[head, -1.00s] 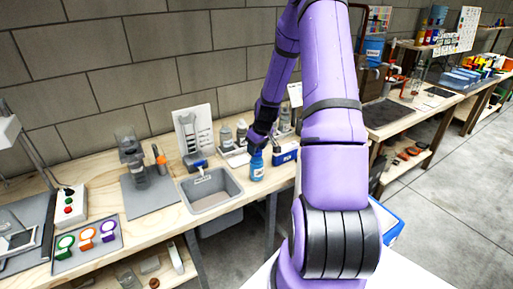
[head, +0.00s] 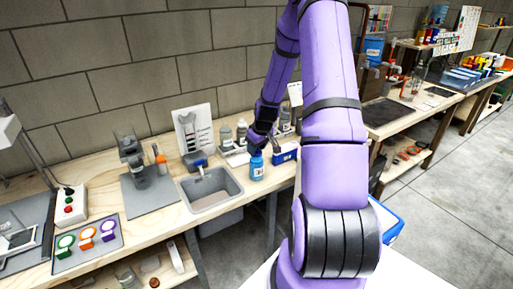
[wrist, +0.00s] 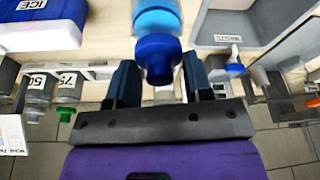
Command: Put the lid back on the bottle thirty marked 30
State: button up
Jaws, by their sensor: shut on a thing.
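A light blue bottle (head: 257,170) stands on the wooden bench just right of the grey sink. Its white label is too small to read in the head view. The bottle (wrist: 156,18) also shows at the top of the wrist view. A dark blue lid (wrist: 159,55) is at the bottle's mouth, between the two fingers of my gripper (wrist: 159,75). My gripper is shut on this lid, right over the bottle. I cannot tell whether the lid is seated on the neck. In the head view my gripper (head: 259,143) is directly above the bottle.
The grey sink (head: 211,190) is close to the left of the bottle. Bottles labelled 50 (wrist: 38,88) and 75 (wrist: 67,88) stand nearby in a rack. Bare bench lies in front of the bottle.

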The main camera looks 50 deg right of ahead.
dwell(0.3)
jog(key=o, duration=1.4)
jog(key=shift+r, duration=3.5)
grip_shut()
jog(key=shift+f, duration=2.2)
